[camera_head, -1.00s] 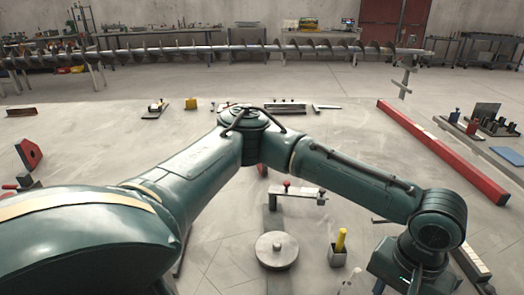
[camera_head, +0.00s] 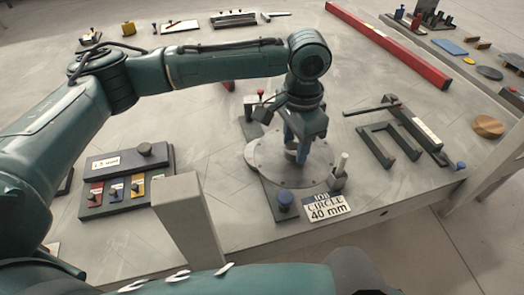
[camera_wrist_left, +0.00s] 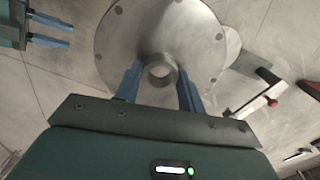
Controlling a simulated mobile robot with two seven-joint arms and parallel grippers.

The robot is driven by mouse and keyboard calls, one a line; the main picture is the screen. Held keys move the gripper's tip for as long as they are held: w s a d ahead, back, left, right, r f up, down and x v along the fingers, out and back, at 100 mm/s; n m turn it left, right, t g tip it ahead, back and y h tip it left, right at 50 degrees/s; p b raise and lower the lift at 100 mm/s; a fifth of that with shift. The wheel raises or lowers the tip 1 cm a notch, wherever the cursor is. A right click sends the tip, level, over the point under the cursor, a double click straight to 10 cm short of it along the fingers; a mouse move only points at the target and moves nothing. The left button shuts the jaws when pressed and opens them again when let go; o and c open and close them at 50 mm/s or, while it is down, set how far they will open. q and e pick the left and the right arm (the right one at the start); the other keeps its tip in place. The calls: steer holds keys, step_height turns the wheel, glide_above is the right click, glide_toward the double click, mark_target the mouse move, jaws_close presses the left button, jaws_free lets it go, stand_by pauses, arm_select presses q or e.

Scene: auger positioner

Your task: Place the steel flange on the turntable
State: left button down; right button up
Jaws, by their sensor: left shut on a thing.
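The steel flange (camera_wrist_left: 118,40) is a grey disc with bolt holes and a short round hub. It fills the upper middle of the left wrist view, and in the head view it shows as a pale disc (camera_head: 313,172). My left gripper (camera_head: 294,152) points down, its blue fingers shut on the flange's hub (camera_wrist_left: 160,72). A second pale round edge, apparently the turntable (camera_wrist_left: 233,44), shows past the flange; most of it is hidden. I cannot tell whether the two touch. My right gripper (camera_wrist_left: 71,35) is at the upper left of the left wrist view, fingers apart and empty.
A sign reading "JOB CIRCLE 40 mm" (camera_head: 328,208), a blue knob (camera_head: 285,200) and an upright grey peg (camera_head: 341,166) stand close to the disc. A grey post (camera_head: 188,220) rises in front. Dark brackets (camera_head: 388,145) lie right. A long red bar (camera_head: 390,45) lies behind.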

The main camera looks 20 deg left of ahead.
arm_select(q)
steer(key=w+a+m, duration=0.1)
steer(key=w+m, duration=0.1)
steer(key=m, duration=0.1)
steer(key=w+m, duration=0.2)
steer(key=m, duration=0.2)
steer(key=w+a+r+m, duration=0.1)
steer(key=w+m, duration=0.1)
steer(key=m, duration=0.2)
steer(key=shift+w+a, duration=0.25)
steer(key=shift+a, duration=0.1)
steer(key=w+a+f+m, duration=0.3)
steer(key=a+m, duration=0.4)
steer(key=m, duration=0.6)
steer(key=shift+w+d+f+p, duration=0.1)
steer(key=shift+f+p, duration=0.2)
steer(key=shift+f, duration=2.3)
steer(key=shift+w+d+f+p, duration=0.1)
steer(key=shift+f+p, duration=0.2)
steer(key=shift+f, duration=2.25)
arm_select(e)
steer(key=shift+d, duration=0.3)
arm_select(q)
steer(key=shift+f, duration=0.15)
steer(key=c, duration=0.9)
jaws_free()
steer(key=shift+s+f, duration=0.1)
arm_select(e)
steer(key=shift+r, duration=0.15)
